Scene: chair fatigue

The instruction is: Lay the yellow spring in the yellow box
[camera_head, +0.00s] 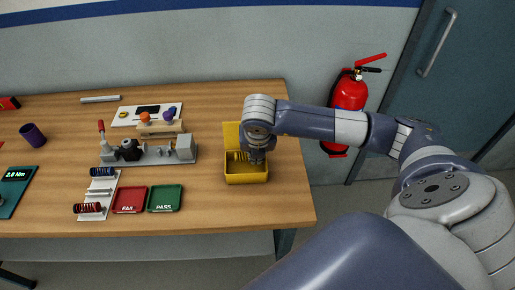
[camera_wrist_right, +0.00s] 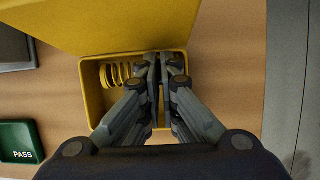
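The yellow spring (camera_wrist_right: 118,74) lies on its side in the far left part of the yellow box (camera_wrist_right: 92,98), its coils showing left of my fingers. Its right end is hidden behind them. In the head view the spring (camera_head: 240,156) shows just left of my right gripper (camera_head: 257,158), inside the box (camera_head: 246,178). My right gripper (camera_wrist_right: 161,62) points down into the box. Its fingers are close together with a narrow gap. I cannot tell whether they touch the spring. The box lid stands open at the back. My left gripper is not in view.
A green PASS tray (camera_head: 165,198) and a red FAIL tray (camera_head: 130,200) lie left of the box. A grey test fixture (camera_head: 150,155) and a spring rack (camera_head: 99,195) stand further left. Bare wooden table (camera_head: 210,208) lies between PASS tray and box.

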